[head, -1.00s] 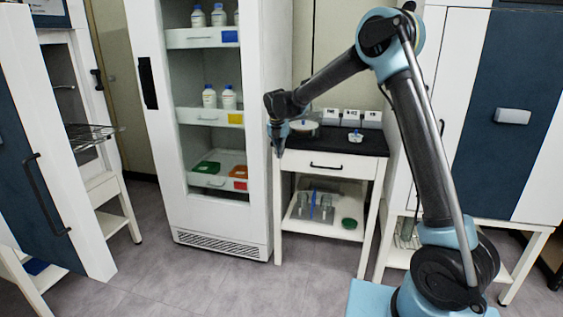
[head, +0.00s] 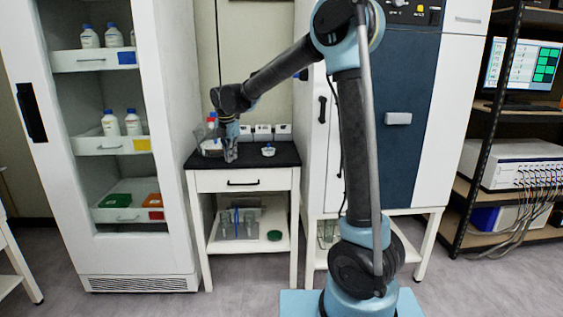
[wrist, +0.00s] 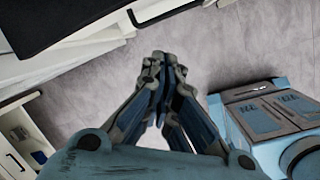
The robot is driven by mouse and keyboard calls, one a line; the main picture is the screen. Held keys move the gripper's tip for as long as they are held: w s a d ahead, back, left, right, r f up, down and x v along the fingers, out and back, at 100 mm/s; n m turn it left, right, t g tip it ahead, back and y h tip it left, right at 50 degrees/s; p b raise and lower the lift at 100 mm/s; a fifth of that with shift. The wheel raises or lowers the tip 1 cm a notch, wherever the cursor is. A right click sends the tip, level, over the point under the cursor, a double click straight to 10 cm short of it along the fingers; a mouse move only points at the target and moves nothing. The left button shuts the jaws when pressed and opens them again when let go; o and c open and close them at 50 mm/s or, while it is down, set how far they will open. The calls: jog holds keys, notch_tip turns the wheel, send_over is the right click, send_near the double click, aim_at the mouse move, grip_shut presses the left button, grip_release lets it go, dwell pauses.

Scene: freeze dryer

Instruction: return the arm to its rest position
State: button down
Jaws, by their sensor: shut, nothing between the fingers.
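My arm rises from my base in the head view, bends at the elbow and reaches left. My gripper (head: 231,157) hangs at its end, pointing down, in front of the small table with the black top (head: 283,157). In the wrist view my gripper (wrist: 163,62) has its fingers together at the tips, with nothing held. Below it there is bare grey floor.
A glass-fronted cabinet (head: 170,150) with bottles stands left of the table. A dish (head: 268,150) is on the black top. The tall white and blue unit (head: 398,160) stands behind my arm. A shelf rack (head: 487,130) with a monitor (head: 525,68) is at the right. The floor in front is clear.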

jog(key=s+d+m, duration=0.5)
jog(key=d, duration=0.4)
jog(key=s+d+r+m, duration=0.1)
jog(key=s+d+m, duration=0.35)
jog(key=d, duration=0.45)
jog(key=s+d+m, duration=0.5)
jog(key=d, duration=0.5)
jog(key=s+d+f+m, duration=0.6)
jog(key=s+m, duration=0.1)
jog(key=s, duration=0.2)
jog(key=s+d+f+m, duration=0.6)
jog(key=s+f+m, duration=0.1)
jog(key=s, duration=0.3)
jog(key=shift+s+m, duration=0.2)
jog(key=shift+m, duration=0.35)
jog(key=shift+d, duration=0.1)
